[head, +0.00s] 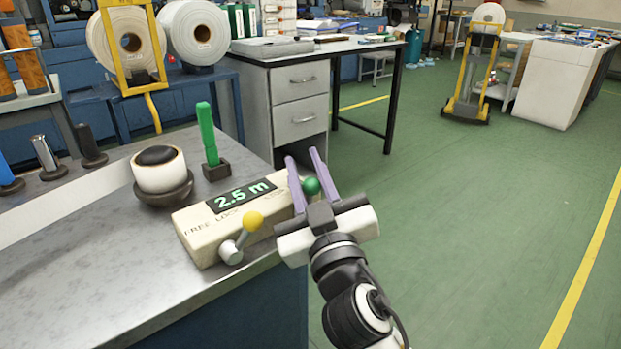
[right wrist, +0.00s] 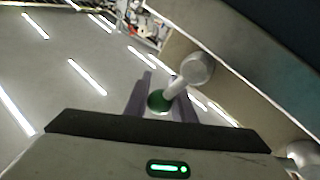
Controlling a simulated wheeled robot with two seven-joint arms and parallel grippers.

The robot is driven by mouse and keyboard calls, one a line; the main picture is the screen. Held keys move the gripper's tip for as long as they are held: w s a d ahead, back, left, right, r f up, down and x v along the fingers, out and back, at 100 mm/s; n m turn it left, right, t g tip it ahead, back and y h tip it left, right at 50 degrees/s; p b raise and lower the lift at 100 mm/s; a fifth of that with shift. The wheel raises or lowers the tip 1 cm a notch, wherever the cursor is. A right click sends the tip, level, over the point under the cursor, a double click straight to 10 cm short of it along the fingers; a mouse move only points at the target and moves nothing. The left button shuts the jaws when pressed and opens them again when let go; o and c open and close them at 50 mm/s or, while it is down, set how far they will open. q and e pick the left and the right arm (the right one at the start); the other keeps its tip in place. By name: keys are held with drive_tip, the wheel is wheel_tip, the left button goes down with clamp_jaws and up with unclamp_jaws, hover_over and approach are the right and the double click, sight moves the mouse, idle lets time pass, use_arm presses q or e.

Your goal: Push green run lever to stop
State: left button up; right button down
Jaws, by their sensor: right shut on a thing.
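The green run lever has a round green knob (head: 311,186) at the right end of the cream control box (head: 205,245). In the right wrist view its green knob (right wrist: 158,102) sits between my fingers, on a pale shaft from a round grey hub (right wrist: 197,68). My right gripper (head: 303,157) has its two purple fingers on either side of the knob, shut on it. The fingers partly hide the lever in the head view. My left gripper is not in view.
A green upright handle (head: 207,133) and a white roll (head: 159,170) stand behind. Green floor is open at right.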

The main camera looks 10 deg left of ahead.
sight(313, 194)
drive_tip(key=shift+s+a+n+y, duration=0.2)
drive_tip(key=shift+n+y, duration=0.1)
drive_tip(key=shift+n, duration=0.2)
drive_tip(key=c, duration=1.5)
unclamp_jaws()
drive_tip(key=shift+d, duration=0.1)
drive_tip(key=v, duration=1)
drive_tip(key=shift+s, duration=0.1)
